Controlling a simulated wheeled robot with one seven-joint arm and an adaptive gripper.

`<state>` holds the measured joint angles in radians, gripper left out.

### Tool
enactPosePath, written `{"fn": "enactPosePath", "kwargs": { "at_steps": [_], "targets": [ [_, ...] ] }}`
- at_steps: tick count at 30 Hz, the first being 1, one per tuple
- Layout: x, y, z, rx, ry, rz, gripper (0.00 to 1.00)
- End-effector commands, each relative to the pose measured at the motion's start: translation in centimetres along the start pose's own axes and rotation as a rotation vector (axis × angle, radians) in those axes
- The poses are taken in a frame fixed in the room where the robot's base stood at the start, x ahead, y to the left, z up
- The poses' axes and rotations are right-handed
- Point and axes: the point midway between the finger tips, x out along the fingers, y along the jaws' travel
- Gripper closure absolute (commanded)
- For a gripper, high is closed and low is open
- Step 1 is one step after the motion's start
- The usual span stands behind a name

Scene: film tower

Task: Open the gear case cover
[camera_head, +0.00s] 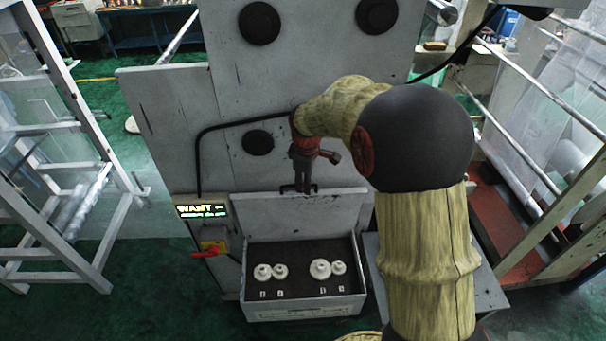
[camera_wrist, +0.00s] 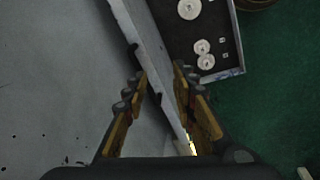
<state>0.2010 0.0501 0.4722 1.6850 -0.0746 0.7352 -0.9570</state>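The gear case (camera_head: 305,304) is an open grey box with a dark inside at the foot of the grey machine. Pale round gears (camera_head: 320,269) stand in it. They also show in the wrist view (camera_wrist: 190,9). The gear case cover (camera_head: 335,214) is a grey panel standing raised at the back of the box. My gripper (camera_head: 299,188) points down at the cover's top edge. In the wrist view its yellow-backed fingers (camera_wrist: 160,72) are spread apart, with the cover's edge (camera_wrist: 150,50) running between them. I cannot tell whether either finger touches it.
A lit display (camera_head: 202,211) and a red handle (camera_head: 205,254) are left of the box. A white metal frame (camera_head: 95,215) stands at far left. At right are rails and a reddish step (camera_head: 492,225). Green floor (camera_head: 150,290) is clear in front at left.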

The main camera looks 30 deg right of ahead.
Motion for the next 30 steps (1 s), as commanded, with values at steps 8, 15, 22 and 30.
{"fn": "enactPosePath", "kwargs": {
  "at_steps": [8,15,22,30],
  "targets": [
    [-1.3,2.9,-1.7,-0.335,0.028,0.079,0.73],
    [0.4,2.9,-1.7,-0.375,0.025,0.076,0.73],
    [3.8,3.2,-1.8,-0.373,0.025,0.076,0.73],
    [6.2,3.5,-2.0,-0.372,0.027,0.079,0.73]
  ]
}}
